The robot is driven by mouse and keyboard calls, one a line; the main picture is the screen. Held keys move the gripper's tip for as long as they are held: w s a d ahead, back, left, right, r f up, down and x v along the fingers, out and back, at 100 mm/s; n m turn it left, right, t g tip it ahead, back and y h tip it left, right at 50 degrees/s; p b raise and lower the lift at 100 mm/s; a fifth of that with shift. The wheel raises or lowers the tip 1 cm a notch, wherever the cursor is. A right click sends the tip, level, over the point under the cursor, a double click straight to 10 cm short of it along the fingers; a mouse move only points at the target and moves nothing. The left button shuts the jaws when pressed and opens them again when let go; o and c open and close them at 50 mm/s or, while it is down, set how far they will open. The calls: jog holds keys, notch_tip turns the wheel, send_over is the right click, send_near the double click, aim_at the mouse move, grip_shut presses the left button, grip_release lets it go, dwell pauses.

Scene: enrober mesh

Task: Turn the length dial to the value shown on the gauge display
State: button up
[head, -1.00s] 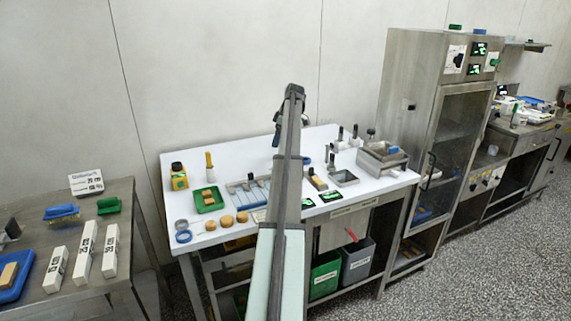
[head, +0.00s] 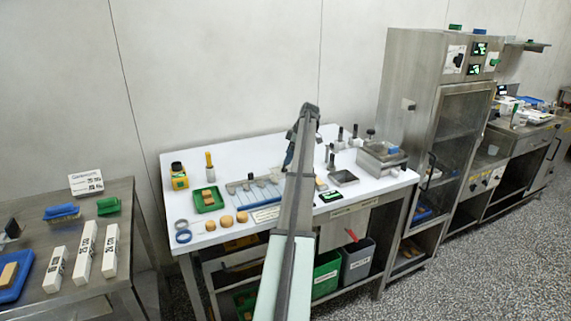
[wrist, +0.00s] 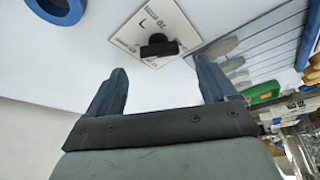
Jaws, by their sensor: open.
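In the wrist view a white dial plate (wrist: 135,38) with printed marks carries a black knob (wrist: 160,46). My gripper (wrist: 160,82) is open, its two blue fingers apart on either side below the knob, not touching it. The gap between the fingers is empty. In the head view my gripper (head: 290,155) is partly hidden by my arm over the white table, and I cannot make out the dial there. A small dark display (head: 330,197) with green figures lies at the table's front; its value is too small to read.
The white table (head: 225,155) also holds a green tray (head: 208,209), a slatted blue-grey rack (head: 262,193), round brown pieces (head: 242,216) and a metal box (head: 382,160). A blue ring (wrist: 58,8) lies near the plate. A tall steel cabinet (head: 410,75) stands to the right.

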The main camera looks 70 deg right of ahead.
aim_at(286, 170)
jog(key=shift+x, duration=2.4)
jog(key=c, duration=1.1)
